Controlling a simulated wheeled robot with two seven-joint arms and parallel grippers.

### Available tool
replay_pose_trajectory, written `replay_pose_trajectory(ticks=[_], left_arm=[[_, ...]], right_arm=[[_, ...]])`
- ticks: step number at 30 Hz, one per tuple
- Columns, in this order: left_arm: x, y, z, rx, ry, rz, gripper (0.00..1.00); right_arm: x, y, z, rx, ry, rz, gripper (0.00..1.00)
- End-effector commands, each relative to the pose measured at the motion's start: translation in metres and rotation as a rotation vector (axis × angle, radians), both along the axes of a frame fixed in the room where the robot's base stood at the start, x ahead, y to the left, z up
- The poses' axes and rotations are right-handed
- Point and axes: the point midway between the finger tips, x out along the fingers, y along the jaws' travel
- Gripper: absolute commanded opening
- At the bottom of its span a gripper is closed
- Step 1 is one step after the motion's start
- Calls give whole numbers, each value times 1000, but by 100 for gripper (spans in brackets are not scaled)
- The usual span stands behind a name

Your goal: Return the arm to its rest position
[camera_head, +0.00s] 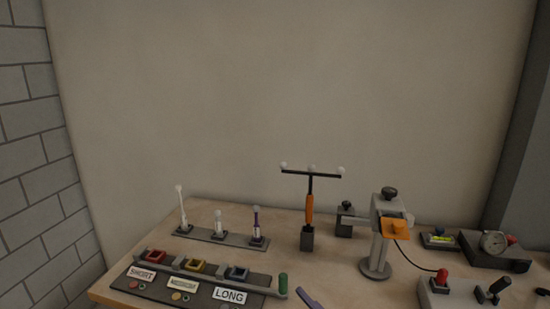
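Neither of my grippers shows in the head view, and I see no part of my arms that I can make out for sure. The wooden table (345,281) fills the lower part of the view, with its left edge and back edge visible. What my grippers hold, if anything, cannot be seen.
A rack (220,237) holds upright probes at the back left. In front are a panel labelled SHORT and LONG (207,290) and a purple bar (308,299). An orange-handled T-shaped tool (309,207), a post stand (376,266) and a dial gauge (493,243) stand rightward.

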Motion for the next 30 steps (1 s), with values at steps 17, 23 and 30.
replay_pose_trajectory(ticks=[17, 23, 30], left_arm=[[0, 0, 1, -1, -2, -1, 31], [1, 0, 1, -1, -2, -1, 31], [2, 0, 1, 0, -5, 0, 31]], right_arm=[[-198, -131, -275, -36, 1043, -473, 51], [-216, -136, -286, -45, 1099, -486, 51], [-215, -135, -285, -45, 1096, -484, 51]])
